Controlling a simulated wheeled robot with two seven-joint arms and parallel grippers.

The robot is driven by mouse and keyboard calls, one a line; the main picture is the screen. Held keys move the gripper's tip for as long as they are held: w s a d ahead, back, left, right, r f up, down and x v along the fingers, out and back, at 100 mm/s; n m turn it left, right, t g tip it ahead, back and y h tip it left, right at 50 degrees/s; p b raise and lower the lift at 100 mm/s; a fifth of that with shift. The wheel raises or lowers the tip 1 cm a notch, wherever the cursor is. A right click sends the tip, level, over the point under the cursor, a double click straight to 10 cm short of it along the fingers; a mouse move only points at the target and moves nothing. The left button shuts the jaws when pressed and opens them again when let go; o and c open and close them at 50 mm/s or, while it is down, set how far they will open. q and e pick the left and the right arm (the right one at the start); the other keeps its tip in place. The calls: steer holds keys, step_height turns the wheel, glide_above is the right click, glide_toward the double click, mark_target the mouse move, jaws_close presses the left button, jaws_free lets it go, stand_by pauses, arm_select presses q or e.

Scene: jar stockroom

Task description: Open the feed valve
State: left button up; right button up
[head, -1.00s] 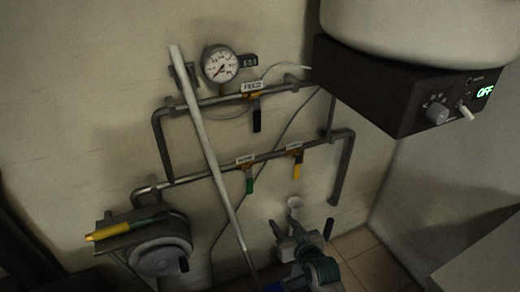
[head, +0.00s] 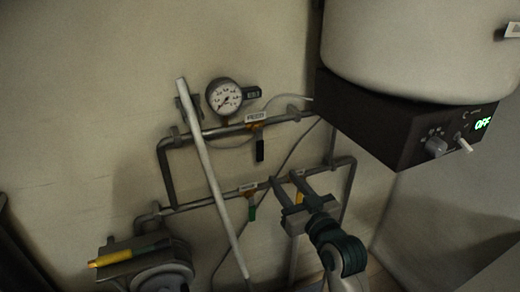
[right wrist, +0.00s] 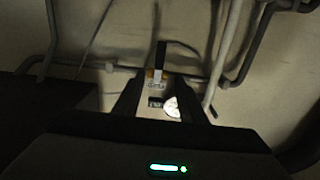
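The feed valve's black handle (head: 260,150) hangs straight down from the upper pipe, under a white label (head: 256,117). My right gripper (head: 287,181) is open and empty, its fingers pointing up. In the head view it is below and right of the black handle, in front of the lower pipe, apart from the black handle. In the right wrist view, which shows the wall upside down, the black handle (right wrist: 161,54) lies in line with the gap between the open fingers (right wrist: 159,84). My left gripper is not in view.
A round gauge (head: 224,97) sits left of the valve. A pale slanted pole (head: 210,170) crosses the pipes. The lower pipe carries a green handle (head: 251,213) and a yellow one (head: 299,197), partly hidden by my gripper. A dark control box (head: 400,130) juts out at right.

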mark_target(261, 151)
steer(key=p+x, duration=0.4)
steer(key=x, duration=1.3)
steer(key=shift+a+p, duration=0.1)
steer(key=shift+p, duration=0.2)
jaws_close()
